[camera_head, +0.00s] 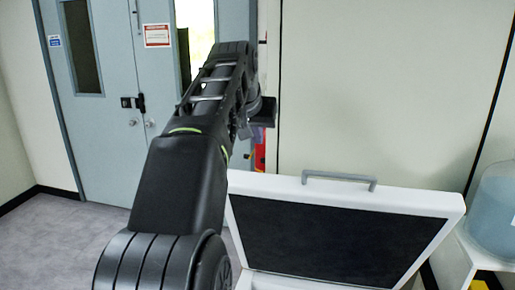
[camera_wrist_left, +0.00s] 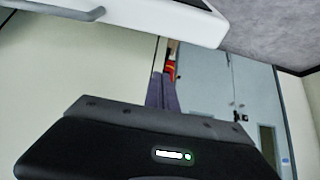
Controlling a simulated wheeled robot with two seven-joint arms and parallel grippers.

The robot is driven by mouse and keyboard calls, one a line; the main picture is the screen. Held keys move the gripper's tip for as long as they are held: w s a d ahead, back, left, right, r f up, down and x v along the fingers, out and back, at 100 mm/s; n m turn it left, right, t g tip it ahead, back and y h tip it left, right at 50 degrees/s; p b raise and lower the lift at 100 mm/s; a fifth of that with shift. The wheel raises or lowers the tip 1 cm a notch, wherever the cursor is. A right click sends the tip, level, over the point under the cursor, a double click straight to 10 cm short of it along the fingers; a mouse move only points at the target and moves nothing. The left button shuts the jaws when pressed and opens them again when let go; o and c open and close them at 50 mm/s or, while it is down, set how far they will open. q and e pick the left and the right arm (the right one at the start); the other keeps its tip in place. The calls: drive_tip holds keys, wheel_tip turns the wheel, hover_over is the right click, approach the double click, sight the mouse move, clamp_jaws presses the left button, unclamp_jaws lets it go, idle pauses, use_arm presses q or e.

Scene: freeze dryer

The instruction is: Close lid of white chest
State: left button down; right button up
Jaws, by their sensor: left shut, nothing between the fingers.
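The lid of the white chest (camera_head: 325,240) stands open and tilted up, its dark inner face towards me. A grey handle (camera_head: 340,179) sits on its top edge. Only a little of the white chest body (camera_head: 262,281) shows at the bottom edge. My left gripper (camera_head: 258,136) is past the upper left corner of the lid, small and partly hidden by my arm. In the left wrist view its fingers (camera_wrist_left: 162,92) are shut and empty. The lid (camera_wrist_left: 175,22) and handle (camera_wrist_left: 70,13) show there at the top, apart from the fingers. My right gripper is not in view.
Grey double doors (camera_head: 110,100) stand at the back left, and a pale wall panel (camera_head: 380,90) behind the lid. A blue water bottle (camera_head: 495,210) stands on a white stand at the right. The floor (camera_head: 60,240) at left is clear.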

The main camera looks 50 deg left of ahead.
sight(260, 172)
use_arm(q)
drive_tip(key=w+f, duration=0.1)
drive_tip(key=f, duration=0.1)
drive_tip(key=w+a+f+p, duration=0.1)
drive_tip(key=f, duration=0.2)
drive_tip(key=w+a+f, duration=0.1)
drive_tip(key=f, duration=0.2)
drive_tip(key=shift+p, duration=0.4)
drive_tip(key=shift+s+d+f, duration=0.15)
drive_tip(key=shift+s+d, duration=0.05)
drive_tip(key=shift+s, duration=0.1)
drive_tip(key=shift+s+f, duration=0.15)
drive_tip(key=shift+s, duration=0.1)
drive_tip(key=shift+f, duration=0.1)
